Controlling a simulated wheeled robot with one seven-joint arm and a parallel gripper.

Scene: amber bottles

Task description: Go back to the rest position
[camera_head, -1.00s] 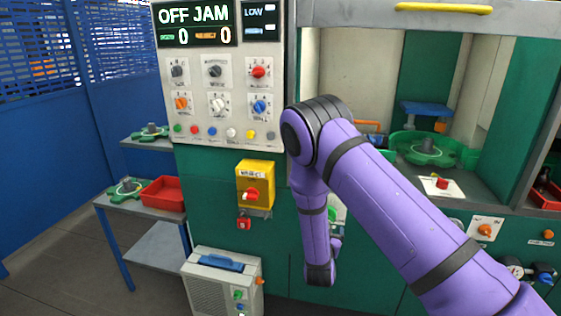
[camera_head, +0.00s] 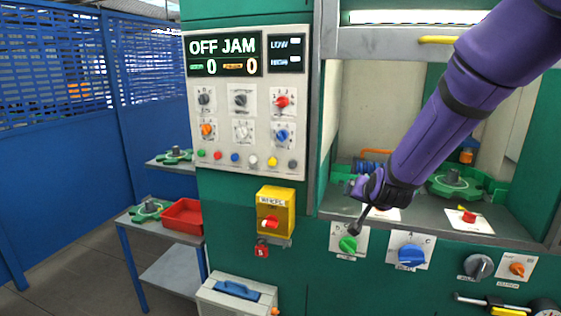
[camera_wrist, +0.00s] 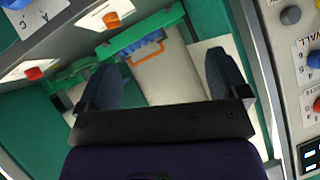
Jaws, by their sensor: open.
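My purple arm (camera_head: 450,115) comes in from the upper right in the head view. It ends at my gripper (camera_head: 358,215), in front of the machine's window opening and near the green knob (camera_head: 348,244). In the wrist view my gripper (camera_wrist: 165,85) shows two dark fingers set wide apart, with nothing held between them. Past the fingers are a pale panel and an orange handle (camera_wrist: 146,50).
The machine's control panel (camera_head: 245,110) reads OFF JAM. A yellow switch box (camera_head: 276,212) is below it. A blue knob (camera_head: 411,256) is on the green front. A red tray (camera_head: 183,217) sits on a side table at left, near the blue fence (camera_head: 60,170).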

